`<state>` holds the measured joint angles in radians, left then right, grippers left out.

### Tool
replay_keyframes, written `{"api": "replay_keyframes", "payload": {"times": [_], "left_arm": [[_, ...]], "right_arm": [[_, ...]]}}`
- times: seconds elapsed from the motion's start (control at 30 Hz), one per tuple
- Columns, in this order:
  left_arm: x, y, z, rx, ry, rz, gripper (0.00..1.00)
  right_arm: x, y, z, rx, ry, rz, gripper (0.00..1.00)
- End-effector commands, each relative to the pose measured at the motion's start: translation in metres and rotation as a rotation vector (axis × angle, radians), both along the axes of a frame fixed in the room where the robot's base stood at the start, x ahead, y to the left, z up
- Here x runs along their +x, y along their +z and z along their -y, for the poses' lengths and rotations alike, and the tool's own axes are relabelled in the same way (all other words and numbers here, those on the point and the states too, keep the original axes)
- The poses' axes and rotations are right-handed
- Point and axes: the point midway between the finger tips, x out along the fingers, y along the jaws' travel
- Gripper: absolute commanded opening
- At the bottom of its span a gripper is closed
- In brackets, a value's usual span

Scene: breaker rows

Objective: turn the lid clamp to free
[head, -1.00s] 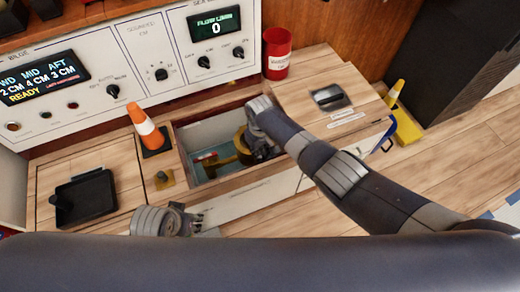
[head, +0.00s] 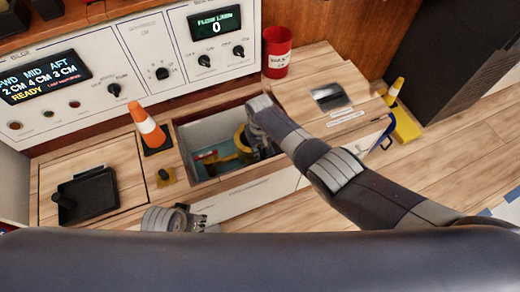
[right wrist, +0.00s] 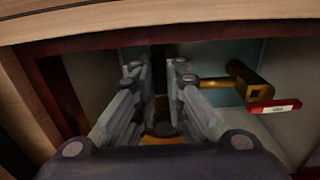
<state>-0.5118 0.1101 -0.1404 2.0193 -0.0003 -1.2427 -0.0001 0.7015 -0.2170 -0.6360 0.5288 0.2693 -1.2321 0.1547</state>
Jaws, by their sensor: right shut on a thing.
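My right gripper (head: 262,150) reaches down into the open hatch in the wooden counter. In the right wrist view its two fingers (right wrist: 162,98) are close together, shut on a small part that they mostly hide. A dark round top with a yellow-brown piece (right wrist: 163,141) under it shows between them; this looks like the lid clamp, but I cannot tell its turn position. A brass fitting with a red-tagged handle (right wrist: 260,106) is to the right of the fingers, apart from them. My left gripper (head: 198,221) is low in front of the counter, away from the hatch; its jaw opening is unclear.
A black tray (head: 90,196) lies further left. A red cup (head: 277,55) stands behind right. A control panel (head: 165,60) rises behind.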

Motion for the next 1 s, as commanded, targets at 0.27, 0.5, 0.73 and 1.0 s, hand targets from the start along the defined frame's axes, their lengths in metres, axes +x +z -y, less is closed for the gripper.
{"api": "replay_keyframes", "payload": {"times": [0.27, 0.5, 0.73, 1.0], "left_arm": [[0.0, 0.0, 0.0, -0.001, 0.0, -0.001, 0.4], [0.002, 0.002, -0.001, 0.0, 0.002, 0.004, 0.4], [0.001, 0.001, 0.0, 0.0, 0.001, 0.002, 0.4], [0.001, 0.001, 0.0, 0.001, 0.001, 0.001, 0.4]], "right_arm": [[0.0, 0.0, 0.0, 0.001, -0.002, -0.001, 0.32], [0.0, 0.001, 0.0, 0.001, 0.0, 0.0, 0.32], [0.001, 0.014, -0.001, 0.004, 0.0, 0.001, 0.32], [0.001, 0.05, -0.001, 0.002, 0.0, 0.003, 0.32]]}}
